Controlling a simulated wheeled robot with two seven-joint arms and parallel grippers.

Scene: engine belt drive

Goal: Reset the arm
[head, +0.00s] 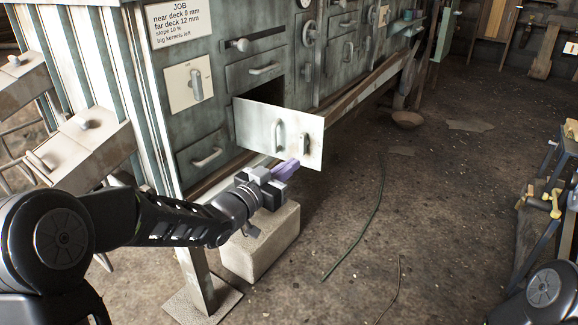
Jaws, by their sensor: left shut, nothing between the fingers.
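My left arm reaches in from the left, and its gripper (287,170) with purple fingers is shut and empty. It is just below the lower edge of a pale panel (255,127) that stands out from the machine front. The panel has two upright handles, and a dark opening shows behind it. I cannot tell whether the fingertips touch the panel.
The machine front (190,125) has drawers, levers and a JOB sign (177,22). A stone block (262,245) sits on the floor below my left gripper. A bowl (407,119) lies farther back. A cluttered bench (545,215) stands at right. The middle floor is mostly clear.

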